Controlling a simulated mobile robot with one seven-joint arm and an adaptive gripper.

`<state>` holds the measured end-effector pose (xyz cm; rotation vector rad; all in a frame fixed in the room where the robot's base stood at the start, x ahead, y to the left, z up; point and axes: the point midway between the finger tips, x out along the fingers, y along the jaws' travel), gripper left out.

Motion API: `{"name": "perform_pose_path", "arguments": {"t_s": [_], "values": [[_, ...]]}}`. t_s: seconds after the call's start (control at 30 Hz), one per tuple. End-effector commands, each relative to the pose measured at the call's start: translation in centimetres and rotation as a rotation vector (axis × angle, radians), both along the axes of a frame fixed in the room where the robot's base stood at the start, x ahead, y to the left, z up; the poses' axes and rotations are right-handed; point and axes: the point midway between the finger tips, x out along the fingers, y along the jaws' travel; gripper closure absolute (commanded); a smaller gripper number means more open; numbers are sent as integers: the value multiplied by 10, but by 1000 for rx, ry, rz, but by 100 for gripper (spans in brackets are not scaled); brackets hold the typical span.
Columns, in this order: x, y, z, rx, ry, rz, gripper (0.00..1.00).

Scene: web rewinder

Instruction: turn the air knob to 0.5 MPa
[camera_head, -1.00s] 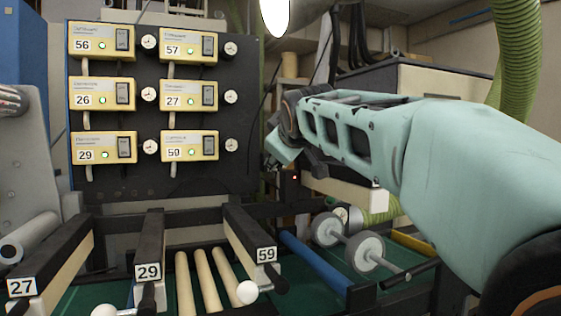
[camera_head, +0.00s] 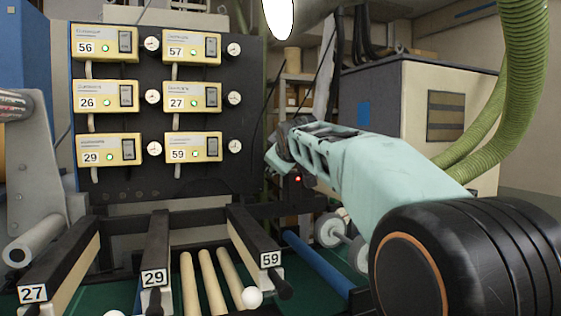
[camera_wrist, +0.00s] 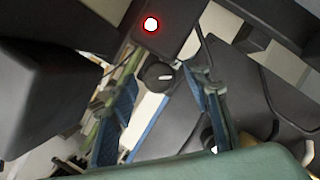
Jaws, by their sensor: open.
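The air knob (camera_wrist: 158,76), a small round dark knob with a pale mark, shows in the wrist view on a dark bracket below a lit red lamp. My gripper (camera_wrist: 163,80) is open, with one finger on each side of the knob in that picture. I see a gap between the knob and both fingers; how far the tips are in depth I cannot tell. In the head view my gripper (camera_head: 281,152) is near the panel's lower right, and the knob cannot be made out there. No readable 0.5 MPa scale shows.
A dark panel (camera_head: 130,187) carries numbered yellow boxes with round white gauges (camera_head: 235,146). The red lamp (camera_head: 298,179) glows just below my gripper. Black arms labelled 27, 29 and 59 (camera_head: 262,235) and several pale rollers lie lower left. A grey cabinet (camera_head: 385,105) stands behind my arm.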

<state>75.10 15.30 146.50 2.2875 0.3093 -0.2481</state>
Motion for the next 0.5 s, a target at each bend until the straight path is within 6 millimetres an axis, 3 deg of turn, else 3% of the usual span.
{"name": "perform_pose_path", "arguments": {"t_s": [0.07,0.4,0.5], "values": [[0,0,0,0,0,0,58],[0,0,0,0,0,0,95],[0,0,1,5,2,0,97]]}}
